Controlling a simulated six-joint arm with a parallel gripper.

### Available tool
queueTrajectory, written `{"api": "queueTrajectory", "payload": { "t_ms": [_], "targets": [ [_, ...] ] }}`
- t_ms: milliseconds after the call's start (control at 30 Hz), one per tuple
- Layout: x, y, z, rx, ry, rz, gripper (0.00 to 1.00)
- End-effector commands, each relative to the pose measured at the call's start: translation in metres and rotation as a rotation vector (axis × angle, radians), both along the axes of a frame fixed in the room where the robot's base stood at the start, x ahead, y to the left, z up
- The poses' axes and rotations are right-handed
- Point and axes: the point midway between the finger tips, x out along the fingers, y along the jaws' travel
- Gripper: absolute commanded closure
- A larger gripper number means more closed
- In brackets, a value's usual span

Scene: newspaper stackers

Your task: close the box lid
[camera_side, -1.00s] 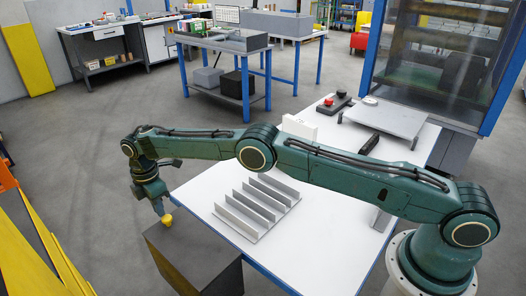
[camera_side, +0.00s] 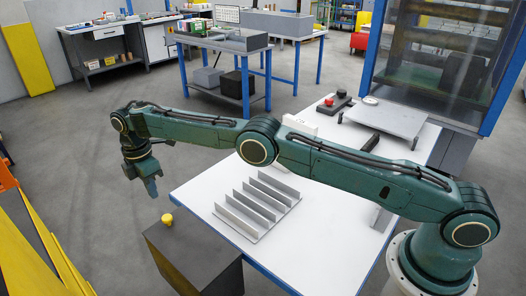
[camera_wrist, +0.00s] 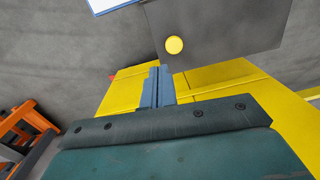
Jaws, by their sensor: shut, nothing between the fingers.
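The dark grey box (camera_side: 205,262) stands at the near left edge of the white table in the side view. Its flat lid (camera_side: 185,232) lies level on top, with a yellow knob (camera_side: 167,219) near its far left corner. In the wrist view the lid (camera_wrist: 222,30) shows from above, with the round yellow knob (camera_wrist: 174,45). My gripper (camera_side: 152,198) is shut and empty, pointing down, above and to the left of the knob and apart from it. It also shows in the wrist view (camera_wrist: 158,75). I see no gap under the lid.
A grey slotted rack (camera_side: 257,208) lies on the white table (camera_side: 310,245) right of the box. Yellow panels (camera_side: 40,255) stand at the lower left. The floor behind the box is clear.

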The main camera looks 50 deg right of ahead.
Motion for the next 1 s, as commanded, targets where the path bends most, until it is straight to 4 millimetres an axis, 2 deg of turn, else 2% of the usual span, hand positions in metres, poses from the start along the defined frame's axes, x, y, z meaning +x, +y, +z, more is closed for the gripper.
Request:
{"api": "queueTrajectory", "payload": {
  "t_ms": [67,300,833,1000],
  "targets": [
    [0.0,0.001,0.011,0.002,-0.001,0.002,1.0],
    [0.0,0.001,0.028,0.004,0.001,0.0,1.0],
    [0.0,-0.001,0.041,0.003,-0.003,-0.008,1.0],
    [0.001,-0.008,0.061,0.008,-0.017,-0.05,1.0]
  ]
}}
